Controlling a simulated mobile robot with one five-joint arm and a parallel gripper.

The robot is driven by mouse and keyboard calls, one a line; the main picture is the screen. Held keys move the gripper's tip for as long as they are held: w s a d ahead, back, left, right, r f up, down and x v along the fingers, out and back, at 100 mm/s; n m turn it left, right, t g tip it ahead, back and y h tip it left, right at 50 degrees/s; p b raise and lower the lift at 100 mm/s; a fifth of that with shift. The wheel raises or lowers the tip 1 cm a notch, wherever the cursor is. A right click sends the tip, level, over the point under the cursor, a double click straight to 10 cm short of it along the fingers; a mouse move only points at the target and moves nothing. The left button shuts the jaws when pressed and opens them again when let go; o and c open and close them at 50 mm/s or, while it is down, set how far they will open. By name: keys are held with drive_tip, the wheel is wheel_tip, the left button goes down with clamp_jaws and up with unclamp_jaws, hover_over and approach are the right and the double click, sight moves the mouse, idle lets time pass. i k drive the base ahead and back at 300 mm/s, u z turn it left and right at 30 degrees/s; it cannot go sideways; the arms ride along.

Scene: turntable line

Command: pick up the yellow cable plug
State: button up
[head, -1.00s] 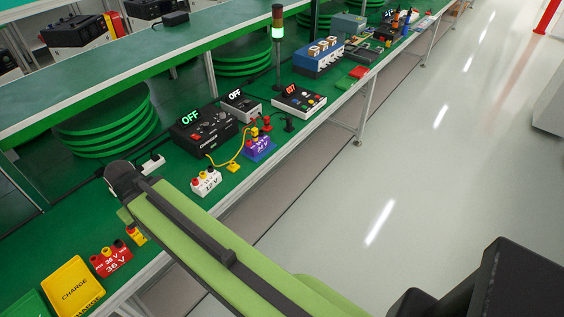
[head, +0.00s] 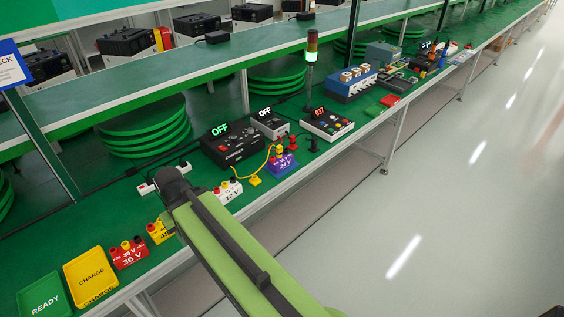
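A yellow cable (head: 266,161) curves across the green bench in front of the black charger. Its yellow plug (head: 254,181) lies on the bench near the front edge, between the white 12 V block (head: 228,191) and the purple 24 V block (head: 283,164). The cable's other end runs up by the purple block; whether it is plugged in there is too small to tell. My green arm reaches over the bench edge to the left of the plug, its dark joint by the white block. My gripper's fingers do not show.
A black charger (head: 231,145) and a grey unit (head: 270,124) both read OFF. A yellow block (head: 160,232), a red 36 V block (head: 128,254), a yellow CHARGE tray (head: 91,262) and a green READY tray (head: 44,292) stand left. The floor at right is clear.

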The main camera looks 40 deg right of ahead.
sight(278, 149)
drive_tip(key=z, duration=0.6)
drive_tip(key=i, duration=1.15)
drive_tip(key=u, duration=4.3)
drive_tip(key=i, duration=0.1)
drive_tip(key=z, duration=2.6)
drive_tip(key=k, duration=1.3)
drive_tip(key=z, duration=0.6)
drive_tip(key=i, duration=1)
drive_tip(key=u, duration=0.15)
